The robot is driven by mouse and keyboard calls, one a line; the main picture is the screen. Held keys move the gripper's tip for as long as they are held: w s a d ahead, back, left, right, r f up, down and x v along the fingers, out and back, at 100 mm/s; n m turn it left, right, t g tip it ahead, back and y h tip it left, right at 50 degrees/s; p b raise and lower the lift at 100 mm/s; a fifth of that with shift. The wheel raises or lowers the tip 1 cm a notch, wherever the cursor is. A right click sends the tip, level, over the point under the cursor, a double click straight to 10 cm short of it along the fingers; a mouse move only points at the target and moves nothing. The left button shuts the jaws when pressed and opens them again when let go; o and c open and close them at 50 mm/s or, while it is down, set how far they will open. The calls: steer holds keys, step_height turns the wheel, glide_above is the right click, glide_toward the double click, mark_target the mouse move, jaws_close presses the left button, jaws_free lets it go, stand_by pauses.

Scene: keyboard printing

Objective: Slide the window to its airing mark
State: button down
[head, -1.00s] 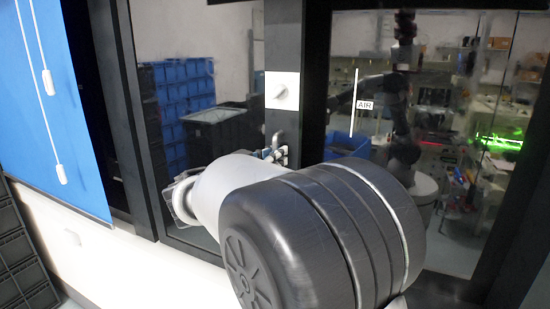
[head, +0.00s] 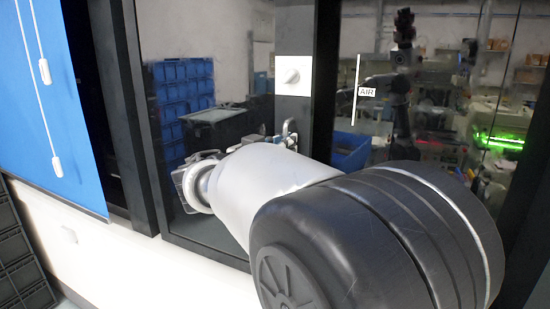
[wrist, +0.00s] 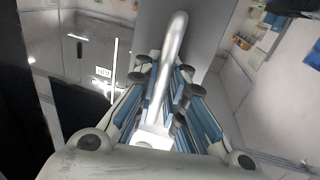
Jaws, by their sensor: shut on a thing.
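The window's sliding pane has a dark frame; its grey right upright (head: 293,30) carries a white plate with a round knob (head: 292,76) and a metal handle (head: 290,128) below it. In the wrist view the handle is a silver bar (wrist: 176,38) running between my gripper's (wrist: 162,82) blue-padded fingers, which are shut on it. In the head view my arm hides most of the gripper. The airing mark is a white vertical line (head: 357,90) with an "AIR" label (head: 367,92), right of the upright and apart from it. The line also shows in the wrist view (wrist: 114,68).
A blue blind (head: 45,110) with hanging cords (head: 42,70) is at the left. Black crates (head: 20,250) stand at the lower left. A white wall (head: 120,250) lies below the window. Blue bins (head: 185,90) show through or in the glass.

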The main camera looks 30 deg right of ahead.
steer(key=s+d+b, duration=0.4)
steer(key=s+b, duration=0.1)
steer(key=b, duration=0.1)
steer(key=shift+s+d+f+b, duration=0.15)
steer(key=shift+s+d+b, duration=0.2)
steer(key=shift+s, duration=0.05)
steer(key=c, duration=1.9)
jaws_free()
steer(key=shift+s+a, duration=0.1)
steer(key=shift+a, duration=0.15)
steer(key=shift+c, duration=0.2)
steer(key=shift+o, duration=1.4)
steer(key=shift+d, duration=0.1)
steer(key=v, duration=1.2)
